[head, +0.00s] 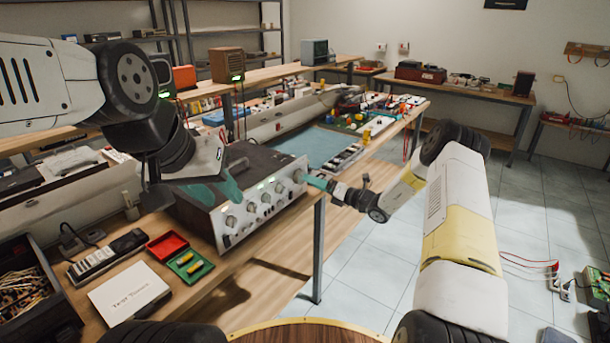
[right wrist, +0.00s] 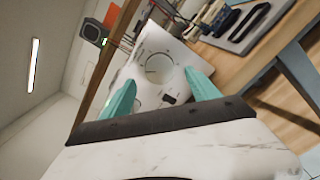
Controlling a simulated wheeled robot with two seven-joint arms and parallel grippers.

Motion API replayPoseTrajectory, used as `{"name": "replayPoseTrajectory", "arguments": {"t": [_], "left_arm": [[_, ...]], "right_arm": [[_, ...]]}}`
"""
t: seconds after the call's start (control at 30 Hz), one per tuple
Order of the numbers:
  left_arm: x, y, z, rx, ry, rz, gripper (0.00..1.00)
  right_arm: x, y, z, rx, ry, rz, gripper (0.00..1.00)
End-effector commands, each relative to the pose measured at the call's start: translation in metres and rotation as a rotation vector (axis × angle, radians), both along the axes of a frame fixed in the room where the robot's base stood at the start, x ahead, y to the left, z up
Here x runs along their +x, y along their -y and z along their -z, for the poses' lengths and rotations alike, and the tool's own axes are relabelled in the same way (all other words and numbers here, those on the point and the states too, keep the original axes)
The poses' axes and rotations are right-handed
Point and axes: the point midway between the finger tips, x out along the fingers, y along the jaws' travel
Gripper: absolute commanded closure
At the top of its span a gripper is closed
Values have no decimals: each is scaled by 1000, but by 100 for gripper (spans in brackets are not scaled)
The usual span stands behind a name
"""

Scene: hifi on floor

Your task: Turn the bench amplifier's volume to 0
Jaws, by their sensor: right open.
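The bench amplifier (head: 262,208) sits on the wooden bench, with a dark top and a silver front panel carrying several knobs and lit indicators. A large round knob (head: 298,176) with a scale around it is at the panel's right end. The knob also shows in the right wrist view (right wrist: 159,67). My right gripper (head: 306,180) is open in front of this knob. In the right wrist view its teal fingers (right wrist: 160,78) lie either side of the knob; contact cannot be told. My left gripper (head: 216,188) is over the amplifier's top, its jaw opening unclear.
The floor right of the bench is mostly open.

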Motion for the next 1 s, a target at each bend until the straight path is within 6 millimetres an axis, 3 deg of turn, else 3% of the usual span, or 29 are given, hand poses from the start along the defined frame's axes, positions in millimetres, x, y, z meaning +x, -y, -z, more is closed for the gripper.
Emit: {"name": "replayPoseTrajectory", "arguments": {"t": [0.1,0.3,0.63,0.93,1.0], "left_arm": [[0,0,0,0,0,0,64],[0,0,0,0,0,0,64],[0,0,0,0,0,0,64],[0,0,0,0,0,0,64],[0,0,0,0,0,0,64]], "right_arm": [[12,-18,0,-1,2,-3,30],[25,-35,0,-2,1,-1,30],[28,-38,0,-3,0,-1,30],[27,-38,0,-4,1,-1,87],[27,-38,0,-4,1,-1,92]]}}
